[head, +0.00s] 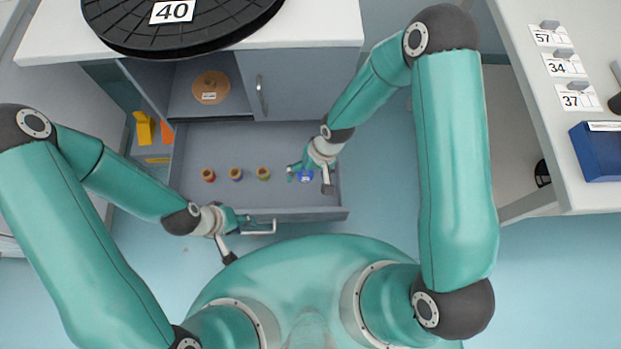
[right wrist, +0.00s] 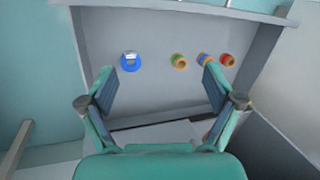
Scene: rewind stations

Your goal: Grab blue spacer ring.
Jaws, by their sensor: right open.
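The blue spacer ring (head: 306,178) lies in the open drawer (head: 290,135), at the right end of a row of small items. In the right wrist view the ring (right wrist: 130,64) is a wide, flat blue ring with a whitish patch on it, at upper left. My right gripper (head: 310,178) is open over the drawer.
Red (head: 208,175), blue (head: 236,175) and green (head: 264,174) small items with orange tops stand left of the ring. Drawer walls surround them. A black reel marked 40 (head: 190,25) sits on the countertop above. A blue bin (head: 597,155) stands on the right table.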

